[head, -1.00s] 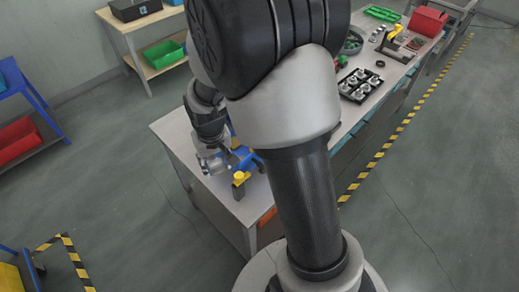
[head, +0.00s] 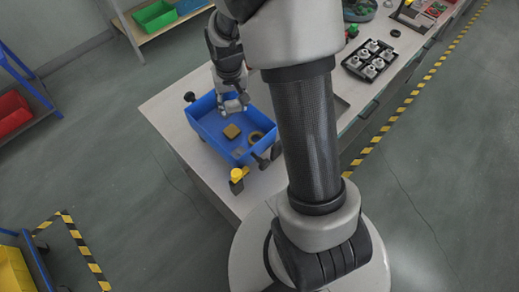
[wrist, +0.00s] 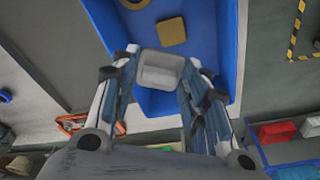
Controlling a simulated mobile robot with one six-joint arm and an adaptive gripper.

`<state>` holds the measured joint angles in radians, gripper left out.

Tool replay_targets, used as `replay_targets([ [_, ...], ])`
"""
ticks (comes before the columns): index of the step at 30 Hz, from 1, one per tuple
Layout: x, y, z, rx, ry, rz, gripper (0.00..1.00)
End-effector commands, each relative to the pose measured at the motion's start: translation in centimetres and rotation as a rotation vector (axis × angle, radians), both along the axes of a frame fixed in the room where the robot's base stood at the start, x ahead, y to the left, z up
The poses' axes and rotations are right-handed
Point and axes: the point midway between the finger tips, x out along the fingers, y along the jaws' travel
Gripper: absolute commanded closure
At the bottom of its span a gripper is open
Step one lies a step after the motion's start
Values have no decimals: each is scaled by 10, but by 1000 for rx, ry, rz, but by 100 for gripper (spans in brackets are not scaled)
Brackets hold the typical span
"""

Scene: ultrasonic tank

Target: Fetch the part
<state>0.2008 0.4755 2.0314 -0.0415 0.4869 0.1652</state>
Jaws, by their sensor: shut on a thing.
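A blue open tank (head: 208,133) stands on the near end of the table (head: 163,108). Inside it lie a square brass-coloured block (head: 231,131) and a dark ring (head: 255,138), apart from each other. My gripper (head: 230,106) is over the far part of the tank. In the wrist view my gripper (wrist: 160,76) is shut on a light grey rounded block (wrist: 160,70). The tank (wrist: 222,40), the brass block (wrist: 171,31) and part of the ring (wrist: 132,4) show beyond it. In the head view the held block is too small to make out clearly.
A yellow-topped knob (head: 238,175) stands at the tank's near corner. A black tray (head: 371,60) with several grey metal parts lies farther along the table. A green bin (head: 155,14) is on a shelf at the back.

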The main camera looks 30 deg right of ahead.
Motion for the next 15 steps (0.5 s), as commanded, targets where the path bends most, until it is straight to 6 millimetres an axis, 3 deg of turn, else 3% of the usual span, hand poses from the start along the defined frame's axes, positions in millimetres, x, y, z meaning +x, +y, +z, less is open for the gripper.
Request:
replay_targets([
  [7,0,0,-34,0,0,0,82],
  [15,0,0,-43,0,-1,0,82],
])
